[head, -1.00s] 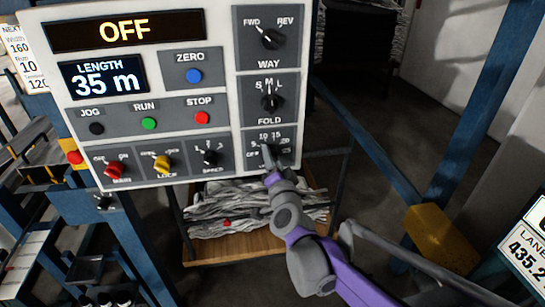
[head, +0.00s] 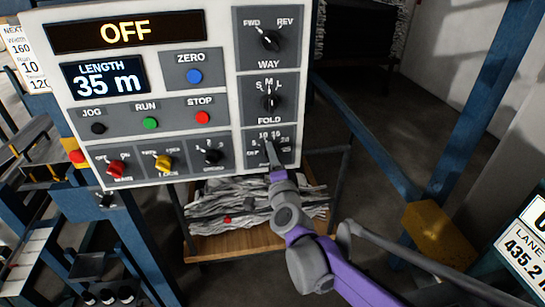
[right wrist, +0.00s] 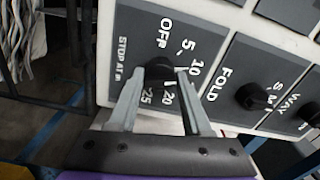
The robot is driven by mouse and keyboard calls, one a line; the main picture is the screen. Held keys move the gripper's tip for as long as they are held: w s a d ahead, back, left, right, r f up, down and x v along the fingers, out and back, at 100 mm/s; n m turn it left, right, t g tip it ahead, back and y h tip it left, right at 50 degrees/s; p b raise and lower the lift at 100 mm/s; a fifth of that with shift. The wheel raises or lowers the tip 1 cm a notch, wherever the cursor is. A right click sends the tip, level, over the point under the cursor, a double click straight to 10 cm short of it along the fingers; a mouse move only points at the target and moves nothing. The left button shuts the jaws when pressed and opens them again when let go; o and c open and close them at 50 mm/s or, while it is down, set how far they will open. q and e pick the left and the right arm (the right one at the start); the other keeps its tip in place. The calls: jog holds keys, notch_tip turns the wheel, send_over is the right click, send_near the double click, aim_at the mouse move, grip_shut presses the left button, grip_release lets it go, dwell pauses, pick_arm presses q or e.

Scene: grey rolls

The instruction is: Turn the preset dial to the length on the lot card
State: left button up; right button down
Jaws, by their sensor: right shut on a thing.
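The preset dial (right wrist: 158,68) is a black knob on a grey plate marked STOP AT m, with OFF, 5, 10, 20 and 25 legible around it. Its plate (head: 288,153) is at the panel's lower right in the head view. My right gripper (right wrist: 160,82) is shut on the dial, one finger on each side. The fingers cover part of the scale, and I cannot tell which number the pointer meets. My left gripper is not in view.
The FOLD knob (head: 269,103) and WAY knob (head: 270,40) sit directly above the dial. The panel screens read OFF and LENGTH 35 m. A wooden cart (head: 240,245) of grey material stands below. A yellow block (head: 435,235) on a blue frame is at the right.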

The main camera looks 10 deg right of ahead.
jog(key=shift+r, duration=0.1)
jog(key=shift+c, duration=1.8)
grip_release()
jog(key=shift+w, duration=0.1)
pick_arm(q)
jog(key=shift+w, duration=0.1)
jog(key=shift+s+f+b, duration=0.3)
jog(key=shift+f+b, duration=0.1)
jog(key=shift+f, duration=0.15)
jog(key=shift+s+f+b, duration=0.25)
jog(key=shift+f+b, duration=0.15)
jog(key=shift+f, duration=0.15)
pick_arm(e)
jog(key=s, duration=1.1)
